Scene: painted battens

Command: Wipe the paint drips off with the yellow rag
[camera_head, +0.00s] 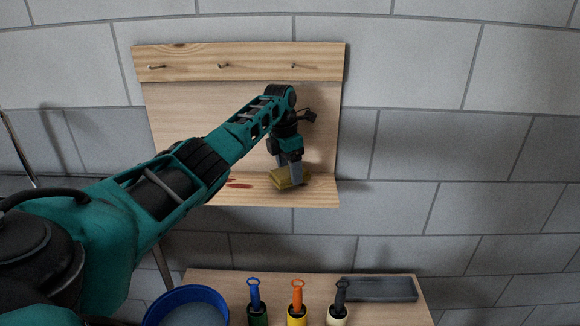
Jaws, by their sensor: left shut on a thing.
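My left gripper (287,174) reaches in from the left and points down at the shelf of the wooden wall rack (321,192). It is shut on the yellow rag (289,181), which is at the right part of the shelf and seems to touch its surface. Red paint drips (239,184) show on the shelf to the left of the rag. My forearm passes close above them and may hide more of the shelf's left part. My right gripper is not in view.
The rack's top batten (190,63) carries several pegs. Below stands a wooden table (380,312) with a blue bowl (187,292), blue-, orange- and black-handled tools (297,290) in small pots, and a dark grey tray (379,289). A grey block wall is behind.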

